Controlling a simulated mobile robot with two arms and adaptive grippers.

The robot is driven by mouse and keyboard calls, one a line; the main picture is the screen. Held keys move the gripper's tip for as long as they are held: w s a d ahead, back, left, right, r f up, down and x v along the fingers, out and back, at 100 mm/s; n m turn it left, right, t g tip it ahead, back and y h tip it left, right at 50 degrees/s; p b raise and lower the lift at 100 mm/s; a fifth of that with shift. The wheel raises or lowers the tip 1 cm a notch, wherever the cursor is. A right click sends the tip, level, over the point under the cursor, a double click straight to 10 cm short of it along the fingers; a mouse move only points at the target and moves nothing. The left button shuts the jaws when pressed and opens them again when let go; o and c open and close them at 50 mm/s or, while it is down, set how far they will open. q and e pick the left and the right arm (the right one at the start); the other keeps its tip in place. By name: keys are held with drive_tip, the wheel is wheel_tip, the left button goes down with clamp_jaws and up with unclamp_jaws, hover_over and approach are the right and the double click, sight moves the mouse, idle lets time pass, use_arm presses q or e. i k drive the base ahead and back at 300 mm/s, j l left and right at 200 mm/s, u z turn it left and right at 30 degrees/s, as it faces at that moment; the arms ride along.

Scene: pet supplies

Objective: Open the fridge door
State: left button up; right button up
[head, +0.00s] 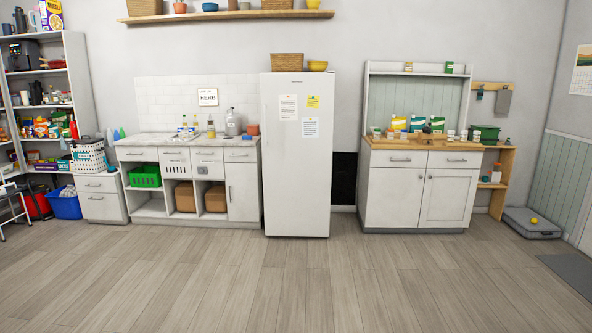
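The white fridge (296,180) stands against the back wall near the middle of the head view, some way off across the floor. Its tall front door looks closed. Several paper notes (289,107) are stuck on the upper part of the door. A thin vertical handle appears to run along the left side of the door, but it is hard to make out. A wicker basket (287,62) and a yellow bowl (318,66) sit on top of the fridge. Neither of my grippers is in view.
Wide bare wooden floor (290,285) lies in front of the fridge. A white counter (243,188) stands close on its left and a hutch cabinet (418,197) on its right.

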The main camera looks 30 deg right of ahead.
sight(297, 154)
drive_tip(key=z, duration=0.65)
drive_tip(key=i+l+z, duration=0.2)
drive_tip(key=l, duration=0.25)
drive_tip(key=l+z, duration=0.2)
drive_tip(key=l, duration=0.25)
drive_tip(key=i+l+z, duration=0.2)
drive_tip(key=l, duration=0.15)
drive_tip(key=i+l+z, duration=0.2)
drive_tip(key=l, duration=0.2)
drive_tip(key=i+l+u, duration=0.1)
drive_tip(key=i, duration=0.3)
drive_tip(key=i+l, duration=0.2)
drive_tip(key=i, duration=0.25)
drive_tip(key=i+l+u, duration=0.15)
drive_tip(key=i, duration=0.25)
drive_tip(key=i+l, duration=0.25)
drive_tip(key=i, duration=0.15)
drive_tip(key=i+u, duration=0.2)
drive_tip(key=i, duration=0.65)
drive_tip(key=i+l+u, duration=0.2)
drive_tip(key=i, duration=0.6)
drive_tip(key=i+j+u, duration=0.2)
drive_tip(key=i+u, duration=0.75)
drive_tip(key=i+l+u, duration=0.15)
drive_tip(key=i+u, duration=0.3)
drive_tip(key=i, duration=0.15)
